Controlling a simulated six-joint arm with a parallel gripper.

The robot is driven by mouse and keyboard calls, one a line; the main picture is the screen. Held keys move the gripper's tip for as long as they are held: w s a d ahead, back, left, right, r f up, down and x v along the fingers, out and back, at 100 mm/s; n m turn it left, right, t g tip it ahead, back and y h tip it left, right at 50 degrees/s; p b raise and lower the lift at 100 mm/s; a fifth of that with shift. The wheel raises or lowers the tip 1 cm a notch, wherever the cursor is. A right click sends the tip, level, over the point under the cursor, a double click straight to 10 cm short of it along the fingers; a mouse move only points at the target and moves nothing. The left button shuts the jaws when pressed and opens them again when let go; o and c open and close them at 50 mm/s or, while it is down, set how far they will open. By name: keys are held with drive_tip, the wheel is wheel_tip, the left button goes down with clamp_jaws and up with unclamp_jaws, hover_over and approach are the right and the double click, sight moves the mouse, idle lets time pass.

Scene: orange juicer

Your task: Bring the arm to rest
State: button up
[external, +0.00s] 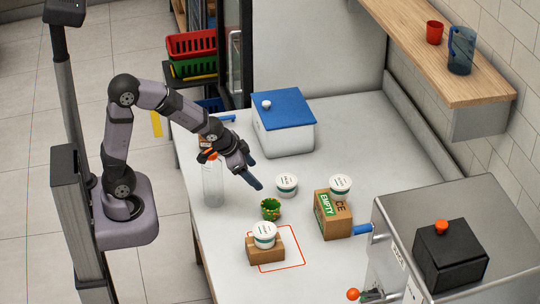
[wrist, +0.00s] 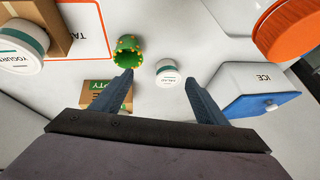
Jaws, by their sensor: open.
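My gripper (external: 256,174) is open and empty above the left part of the white table (external: 350,140). In the wrist view the gap between its dark blue fingers (wrist: 160,78) is wide, with a small white tub (wrist: 169,72) showing on the table beyond it. That tub (external: 287,185) stands clear of the fingers in the external view. A green cup with yellow-orange spots (external: 271,209) stands nearby, and it also shows beyond the left finger in the wrist view (wrist: 126,48). My arm is bent and reaches over the table's left edge.
A clear bottle (external: 212,184) with an orange cap (wrist: 288,30) stands close beside my gripper. A white ice box (external: 284,136) with a blue lid stands behind. Cardboard boxes (external: 336,224) (external: 258,252) carry white tubs. A metal juicer (external: 400,205) fills the right front. The table's back right is clear.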

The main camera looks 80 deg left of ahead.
drive_tip(key=s+d+f+g+h, duration=0.1)
drive_tip(key=s+d+g, duration=0.2)
drive_tip(key=s, duration=0.6)
drive_tip(key=s+d+f+g+h+p, duration=0.1)
drive_tip(key=s+d, duration=0.4)
drive_tip(key=s, duration=0.5)
drive_tip(key=shift+s+f+n+g, duration=0.3)
drive_tip(key=shift+n+g, duration=0.1)
drive_tip(key=shift+g, duration=0.5)
